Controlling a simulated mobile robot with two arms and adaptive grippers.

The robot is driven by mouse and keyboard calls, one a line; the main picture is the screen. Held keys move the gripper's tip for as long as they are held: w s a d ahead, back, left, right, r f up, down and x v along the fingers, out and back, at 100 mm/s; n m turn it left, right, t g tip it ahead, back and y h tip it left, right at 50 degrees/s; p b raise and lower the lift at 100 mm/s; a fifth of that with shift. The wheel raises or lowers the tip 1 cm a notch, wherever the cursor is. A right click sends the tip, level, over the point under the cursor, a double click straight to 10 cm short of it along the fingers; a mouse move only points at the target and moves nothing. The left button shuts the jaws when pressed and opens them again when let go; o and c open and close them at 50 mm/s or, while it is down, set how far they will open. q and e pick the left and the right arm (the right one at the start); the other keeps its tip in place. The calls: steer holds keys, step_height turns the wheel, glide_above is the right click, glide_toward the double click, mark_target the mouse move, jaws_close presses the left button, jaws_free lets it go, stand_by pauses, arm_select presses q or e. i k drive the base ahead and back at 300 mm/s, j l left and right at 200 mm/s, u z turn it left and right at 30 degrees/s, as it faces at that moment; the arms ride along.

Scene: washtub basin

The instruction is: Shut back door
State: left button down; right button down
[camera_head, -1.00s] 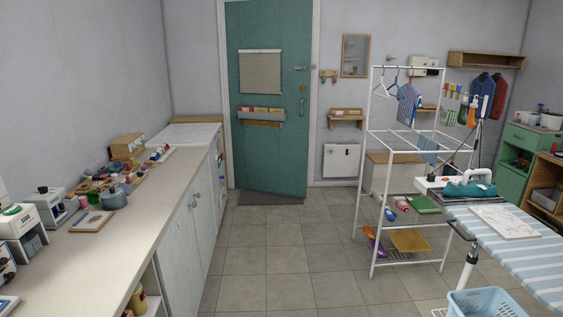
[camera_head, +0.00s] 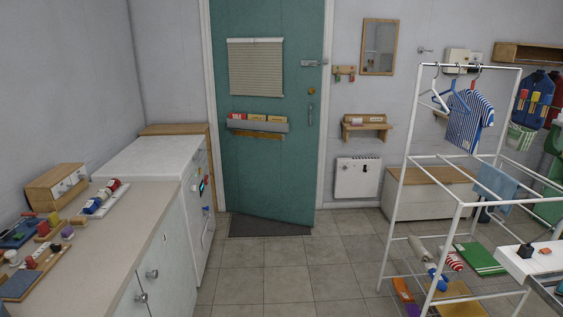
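The green back door (camera_head: 265,170) stands in the far wall, straight ahead. It has a vertical pull handle (camera_head: 309,115), a lock and a latch (camera_head: 314,63) along its right side. Its bottom edge slants toward me at the right, over the dark doormat (camera_head: 270,226), so it looks slightly ajar. A blind and a letter holder with colored items hang on its face. Neither of my grippers is in view.
A counter (camera_head: 120,215) and a white washing machine (camera_head: 150,160) line the left side. A white drying rack (camera_head: 399,200) with hanging clothes stands at the right. A wall heater (camera_head: 357,178) is right of the door. The tiled floor (camera_head: 290,285) between is clear.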

mark_target(271, 178)
steer(key=i, duration=2.6)
